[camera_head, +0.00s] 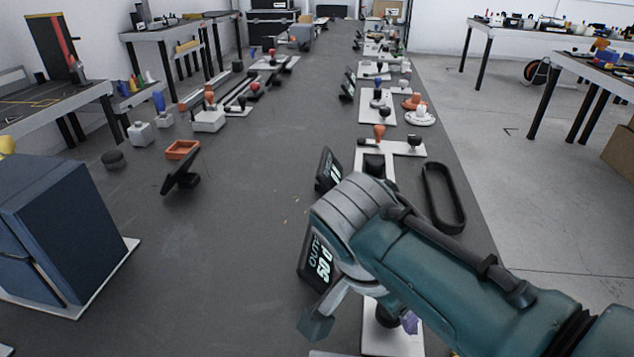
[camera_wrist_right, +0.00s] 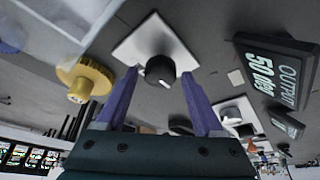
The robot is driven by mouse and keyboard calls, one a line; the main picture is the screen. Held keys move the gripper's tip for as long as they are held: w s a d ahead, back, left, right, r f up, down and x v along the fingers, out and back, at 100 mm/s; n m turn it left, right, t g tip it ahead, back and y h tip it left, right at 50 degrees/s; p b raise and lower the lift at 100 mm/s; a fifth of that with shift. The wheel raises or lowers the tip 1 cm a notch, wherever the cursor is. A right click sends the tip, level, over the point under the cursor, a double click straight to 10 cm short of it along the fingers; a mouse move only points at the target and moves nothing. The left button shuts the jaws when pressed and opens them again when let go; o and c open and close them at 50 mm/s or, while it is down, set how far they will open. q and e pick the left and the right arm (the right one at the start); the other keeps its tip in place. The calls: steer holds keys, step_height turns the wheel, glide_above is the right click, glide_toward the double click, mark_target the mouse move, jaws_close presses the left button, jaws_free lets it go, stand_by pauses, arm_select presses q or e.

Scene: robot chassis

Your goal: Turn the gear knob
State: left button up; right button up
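A round black knob (camera_wrist_right: 160,70) with a white pointer mark sits on a white square plate (camera_wrist_right: 128,47). In the head view, a dark knob (camera_head: 387,316) shows on a white plate (camera_head: 385,343), partly behind my right arm. My right gripper (camera_wrist_right: 158,78) is open, its two purple fingers on either side of the knob in the wrist view, with gaps visible. I cannot tell how far above the knob they are. A black display (camera_wrist_right: 275,70) reads "OUTPUT 50 deg"; it also shows in the head view (camera_head: 318,265). My left gripper is out of view.
A yellow round knob (camera_wrist_right: 87,80) stands nearby in the wrist view. A black oval ring (camera_head: 443,197) and another display (camera_head: 328,170) lie beyond my right arm. A blue box (camera_head: 60,225) stands at left. The grey table's middle is clear.

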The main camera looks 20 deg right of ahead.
steer(key=shift+o, duration=0.4)
steer(key=p+v, duration=0.3)
steer(key=v, duration=0.7)
steer(key=s+d+r+n+t+y+p, duration=0.1)
steer(key=s+r+n+y+p, duration=0.1)
steer(key=s+r+n+p, duration=0.4)
steer(key=s+d+r+n+t+y+p, duration=0.1)
steer(key=s+r+n+y, duration=0.1)
steer(key=s+r+n, duration=0.55)
step_height(320, 180, up, 36)
steer(key=s+n+p, duration=0.1)
steer(key=n+p, duration=0.3)
steer(key=p, duration=3.4)
steer(key=shift+s+a+t+y, duration=0.3)
steer(key=shift+a, duration=0.15)
